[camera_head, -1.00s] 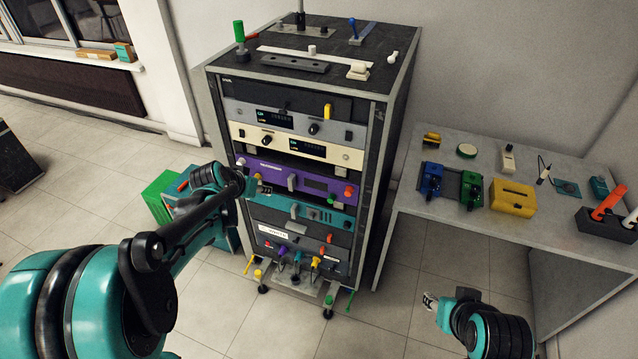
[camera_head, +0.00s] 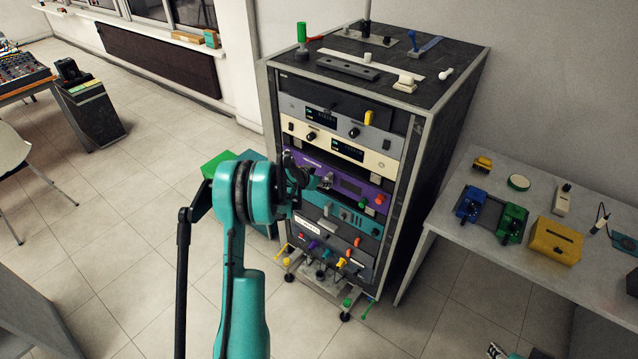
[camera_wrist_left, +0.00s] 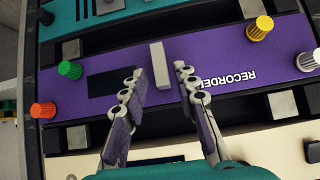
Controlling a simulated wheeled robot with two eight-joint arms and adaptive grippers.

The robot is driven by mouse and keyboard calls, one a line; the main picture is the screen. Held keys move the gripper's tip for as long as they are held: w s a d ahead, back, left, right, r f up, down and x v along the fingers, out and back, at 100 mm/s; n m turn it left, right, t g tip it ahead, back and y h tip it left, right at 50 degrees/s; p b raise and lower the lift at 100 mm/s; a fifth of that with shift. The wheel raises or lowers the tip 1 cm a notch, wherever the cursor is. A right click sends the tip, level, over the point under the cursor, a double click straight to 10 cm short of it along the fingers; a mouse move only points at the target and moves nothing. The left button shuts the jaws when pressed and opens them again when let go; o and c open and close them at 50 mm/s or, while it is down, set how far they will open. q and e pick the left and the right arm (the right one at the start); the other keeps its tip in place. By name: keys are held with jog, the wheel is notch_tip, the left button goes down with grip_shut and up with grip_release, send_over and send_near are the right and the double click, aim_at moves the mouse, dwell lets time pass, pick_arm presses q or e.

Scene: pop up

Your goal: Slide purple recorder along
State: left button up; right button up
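The purple recorder (camera_head: 349,187) sits in the rack below the cream unit, its front roughly level with its neighbours. In the left wrist view the recorder (camera_wrist_left: 215,68) appears upside down, with its lettering, a dark display, coloured knobs and an upright grey handle (camera_wrist_left: 160,65) at its middle. My left gripper (camera_head: 322,181) is in front of the recorder and hides its left part in the head view. In the wrist view my left gripper (camera_wrist_left: 160,78) is open, one finger either side of the handle, with gaps visible. Part of my right gripper (camera_head: 496,351) shows at the bottom edge.
The cream unit (camera_head: 370,158) is above the recorder and the teal unit (camera_head: 350,215) below it. Tools lie on the rack's top (camera_head: 455,60). A table (camera_head: 480,240) with coloured boxes stands at right. Open floor lies left of the rack.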

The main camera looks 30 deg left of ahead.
pick_arm(q)
jog(key=x, duration=0.2)
jog(key=shift+w+f+b, duration=0.3)
jog(key=shift+b, duration=0.05)
jog(key=shift+w+f, duration=0.25)
jog(key=shift+w, duration=0.05)
jog(key=shift+c, duration=0.6)
grip_shut()
jog(key=shift+r, duration=0.1)
jog(key=s+a+b, duration=0.1)
jog(key=s+b, duration=0.1)
jog(key=s, duration=1.3)
jog(key=shift+s+a+b, duration=0.2)
jog(key=shift+s+b, duration=0.05)
jog(key=shift+b, duration=0.1)
jog(key=shift+o, duration=1.7)
grip_release()
jog(key=shift+s+r, duration=0.1)
